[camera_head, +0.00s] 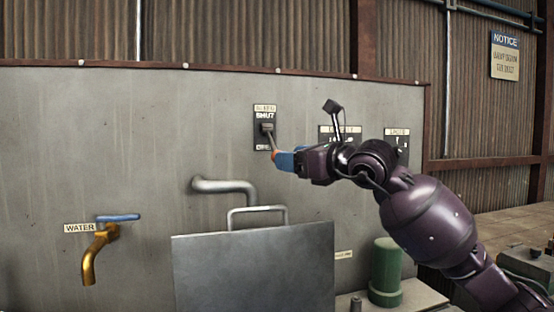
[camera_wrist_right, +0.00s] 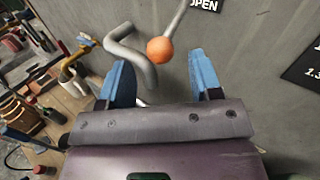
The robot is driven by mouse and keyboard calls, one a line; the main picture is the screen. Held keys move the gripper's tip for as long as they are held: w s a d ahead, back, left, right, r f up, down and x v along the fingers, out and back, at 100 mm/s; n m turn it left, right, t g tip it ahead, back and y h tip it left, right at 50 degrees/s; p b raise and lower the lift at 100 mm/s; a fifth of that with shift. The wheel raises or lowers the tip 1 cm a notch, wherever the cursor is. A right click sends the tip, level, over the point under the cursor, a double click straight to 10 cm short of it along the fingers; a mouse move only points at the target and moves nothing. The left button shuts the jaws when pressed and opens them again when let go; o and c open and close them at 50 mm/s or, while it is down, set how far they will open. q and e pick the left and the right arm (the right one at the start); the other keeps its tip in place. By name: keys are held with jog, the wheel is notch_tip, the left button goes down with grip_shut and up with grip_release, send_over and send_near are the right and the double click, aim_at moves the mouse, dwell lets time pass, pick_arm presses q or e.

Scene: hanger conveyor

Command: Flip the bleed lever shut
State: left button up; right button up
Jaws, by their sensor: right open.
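The bleed lever (camera_head: 271,139) is a thin metal rod on a dark plate (camera_head: 259,138) on the grey wall panel, marked SHUT at the top. The rod slants down toward the plate's lower end and ends in an orange ball knob (camera_wrist_right: 160,50). In the right wrist view the OPEN marking (camera_wrist_right: 203,4) shows beside the rod. My right gripper (camera_head: 278,160) is just at the knob, its blue fingers largely covering it in the head view. In the wrist view its fingers are apart, with the knob between and just beyond the tips, not clasped. My left gripper is out of view.
Right of the lever are another plate with a black-tipped lever (camera_head: 334,108) and a third plate (camera_head: 403,140). Below are a bent pipe (camera_head: 222,186), a metal box with a handle (camera_head: 255,268) and a green cylinder (camera_head: 386,268). A brass water tap (camera_head: 94,258) is at left.

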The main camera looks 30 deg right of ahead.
aim_at(273, 144)
jog(key=shift+x, duration=2.25)
jog(key=shift+d, duration=0.1)
jog(key=c, duration=0.6)
grip_shut()
